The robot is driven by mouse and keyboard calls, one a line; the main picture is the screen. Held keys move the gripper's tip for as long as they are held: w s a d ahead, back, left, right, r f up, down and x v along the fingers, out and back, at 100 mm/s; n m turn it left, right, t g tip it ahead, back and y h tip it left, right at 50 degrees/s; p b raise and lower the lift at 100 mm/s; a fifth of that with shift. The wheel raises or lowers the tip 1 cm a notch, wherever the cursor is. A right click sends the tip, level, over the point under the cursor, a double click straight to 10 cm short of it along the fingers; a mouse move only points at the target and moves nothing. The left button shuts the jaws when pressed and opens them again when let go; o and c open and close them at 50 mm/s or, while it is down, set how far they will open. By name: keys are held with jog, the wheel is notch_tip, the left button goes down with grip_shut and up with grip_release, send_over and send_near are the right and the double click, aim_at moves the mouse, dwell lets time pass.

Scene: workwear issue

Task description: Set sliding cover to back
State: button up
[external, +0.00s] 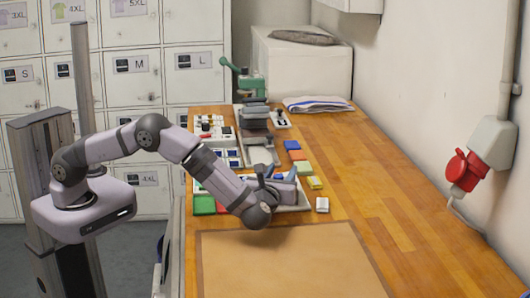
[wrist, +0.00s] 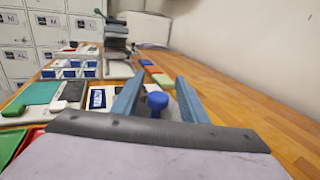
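A blue round knob (wrist: 157,101) stands between the two blue-grey fingers of my gripper (wrist: 158,84) in the wrist view. The fingers are spread apart, and gaps show beside the knob. I take the knob to be the handle of the sliding cover; the cover's own plate is mostly hidden behind my gripper and wrist. In the external view my gripper (external: 278,178) is low over a shallow pale tray (external: 303,206) on the wooden bench. I cannot tell from there where the cover sits along its track.
Left of my gripper lie green pads (external: 204,205) and small cases with blue panels (wrist: 70,70). A stamp-like press (external: 255,105) stands behind. Coloured blocks (external: 315,183) line the right side. A brown mat (external: 290,260) covers the near bench; the bench's right side is clear.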

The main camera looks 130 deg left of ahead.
aim_at(278, 178)
jog(key=b+v, duration=0.1)
jog(key=v, duration=0.5)
jog(key=shift+w+d+b, duration=0.1)
jog(key=shift+d+b, duration=0.15)
jog(key=shift+b, duration=0.15)
